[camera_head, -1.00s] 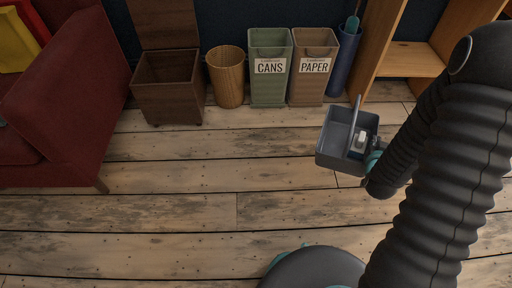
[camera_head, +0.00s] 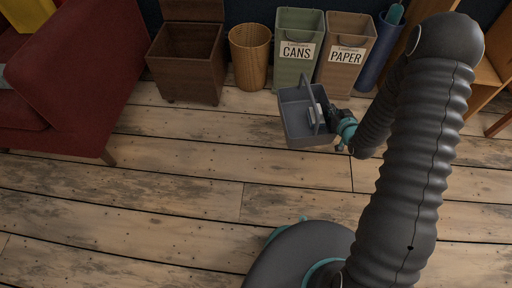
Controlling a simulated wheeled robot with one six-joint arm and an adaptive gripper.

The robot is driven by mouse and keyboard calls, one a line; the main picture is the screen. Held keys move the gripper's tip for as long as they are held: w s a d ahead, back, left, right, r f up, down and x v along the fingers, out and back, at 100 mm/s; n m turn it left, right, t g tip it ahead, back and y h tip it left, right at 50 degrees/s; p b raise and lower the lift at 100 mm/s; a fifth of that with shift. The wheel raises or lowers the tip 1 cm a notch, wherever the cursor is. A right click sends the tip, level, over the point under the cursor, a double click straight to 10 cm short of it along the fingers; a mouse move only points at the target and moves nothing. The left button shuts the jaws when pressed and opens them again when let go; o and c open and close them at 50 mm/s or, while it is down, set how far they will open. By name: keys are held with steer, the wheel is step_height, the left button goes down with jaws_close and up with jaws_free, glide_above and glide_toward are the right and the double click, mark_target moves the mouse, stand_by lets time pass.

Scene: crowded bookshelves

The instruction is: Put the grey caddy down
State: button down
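The grey caddy (camera_head: 297,125) is an open tray with an upright handle, in the middle right of the view. A small white item (camera_head: 318,113) shows inside it, beside the handle. My gripper (camera_head: 334,117) is at the caddy's right side, by the handle. Its fingers are dark and partly hidden by the caddy, so their grip is hard to make out, but the caddy moves with the arm and looks held. The caddy appears above the wooden floor (camera_head: 200,160); its exact height cannot be told.
Behind the caddy stand a green CANS bin (camera_head: 295,70), a brown PAPER bin (camera_head: 341,70), a wicker basket (camera_head: 250,70) and an open wooden chest (camera_head: 188,80). A blue bin (camera_head: 376,62) and shelf (camera_head: 490,85) are at right, a red sofa (camera_head: 85,75) at left. The middle floor is clear.

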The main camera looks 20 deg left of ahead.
mark_target(296, 127)
steer(key=shift+w+a+f+n+g+y+b, duration=0.4)
steer(key=shift+a+f+n+g+y+b, duration=0.5)
steer(key=shift+a+f, duration=2.85)
steer(key=shift+w+a+f+n+g+y+b, duration=0.35)
steer(key=shift+a+f+n+g+y+b, duration=0.6)
steer(key=shift+a+f, duration=2.85)
steer(key=shift+w+a+f+n+g+y+b, duration=0.4)
steer(key=shift+a+f+n+g+y+b, duration=0.5)
steer(key=shift+a+f, duration=2.85)
steer(key=shift+d+f+h, duration=0.25)
steer(key=shift+d+f, duration=0.35)
steer(key=shift+f, duration=0.15)
steer(key=c, duration=1.3)
jaws_free()
